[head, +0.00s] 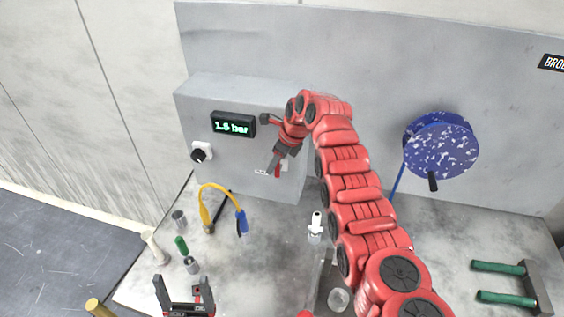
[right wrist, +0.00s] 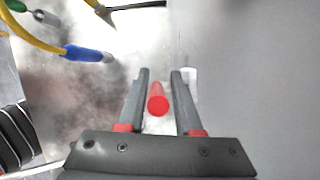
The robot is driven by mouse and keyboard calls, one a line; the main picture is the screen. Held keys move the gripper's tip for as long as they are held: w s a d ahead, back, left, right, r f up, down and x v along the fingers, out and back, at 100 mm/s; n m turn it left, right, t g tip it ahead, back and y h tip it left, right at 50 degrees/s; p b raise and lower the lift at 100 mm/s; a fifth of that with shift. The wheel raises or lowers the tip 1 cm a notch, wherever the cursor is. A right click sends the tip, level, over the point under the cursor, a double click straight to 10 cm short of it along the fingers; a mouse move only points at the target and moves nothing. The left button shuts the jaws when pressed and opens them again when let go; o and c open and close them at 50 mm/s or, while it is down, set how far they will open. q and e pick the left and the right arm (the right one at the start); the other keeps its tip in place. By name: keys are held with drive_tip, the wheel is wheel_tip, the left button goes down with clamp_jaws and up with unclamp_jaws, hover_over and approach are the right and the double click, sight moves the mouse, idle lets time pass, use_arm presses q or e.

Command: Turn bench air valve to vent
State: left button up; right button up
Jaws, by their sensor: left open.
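The bench air valve's red lever (head: 278,171) sticks out of the grey box, beside a small white label (head: 261,171). My right gripper (head: 272,168) is at the lever and partly covers the valve in the head view. In the right wrist view the red lever (right wrist: 157,99) shows end-on between the two fingers of my right gripper (right wrist: 160,72). The fingers stand apart, with a visible gap on the lever's right side. The valve's body is hidden. My left gripper (head: 185,288) is open and empty at the bottom of the head view.
A display (head: 233,125) reading 1.5 bar and a black knob (head: 201,152) are on the grey box. A speckled blue disc (head: 441,146) is at right.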

drive_tip(key=shift+a+f, duration=0.2)
drive_tip(key=shift+f, duration=0.1)
drive_tip(key=shift+c, duration=0.4)
clamp_jaws()
drive_tip(key=shift+s+f, duration=0.1)
idle(0.8)
